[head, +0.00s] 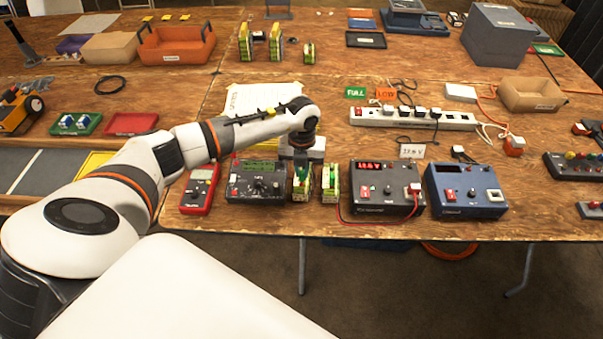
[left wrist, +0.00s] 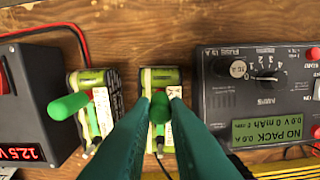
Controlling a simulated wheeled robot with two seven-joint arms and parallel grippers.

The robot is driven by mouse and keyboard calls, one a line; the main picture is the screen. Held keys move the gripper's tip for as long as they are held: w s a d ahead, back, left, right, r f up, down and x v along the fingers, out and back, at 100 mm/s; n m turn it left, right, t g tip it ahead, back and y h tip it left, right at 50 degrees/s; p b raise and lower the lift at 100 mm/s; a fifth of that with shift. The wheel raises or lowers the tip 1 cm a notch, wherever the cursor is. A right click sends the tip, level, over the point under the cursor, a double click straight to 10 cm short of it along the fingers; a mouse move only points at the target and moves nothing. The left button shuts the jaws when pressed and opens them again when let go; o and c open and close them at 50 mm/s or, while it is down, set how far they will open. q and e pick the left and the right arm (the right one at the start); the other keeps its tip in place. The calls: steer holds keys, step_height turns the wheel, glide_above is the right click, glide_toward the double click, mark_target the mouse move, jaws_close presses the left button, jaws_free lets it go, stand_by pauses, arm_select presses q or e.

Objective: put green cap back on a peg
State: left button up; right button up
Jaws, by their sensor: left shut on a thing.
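My left gripper (head: 301,165) points down over the left of two battery packs (head: 303,187) at the table's front edge. In the left wrist view the dark green fingers (left wrist: 160,102) are shut on a small green cap (left wrist: 159,108), which is in front of that pack (left wrist: 160,78). I cannot tell whether the cap touches the pack or sits on a peg. The other pack (head: 329,183), also in the left wrist view (left wrist: 93,78), has a green cylinder (left wrist: 69,106) standing up from it. My right gripper is not in view.
A charger (head: 256,181) reading "NO PACK" stands just left of the packs, with a red multimeter (head: 200,188) beyond it. A grey box with a red display (head: 387,188) and a blue box (head: 466,190) stand to the right. A power strip (head: 412,118) lies behind.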

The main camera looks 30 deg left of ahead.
arm_select(q)
steer(key=shift+r+p, duration=0.8)
steer(key=shift+r, duration=0.55)
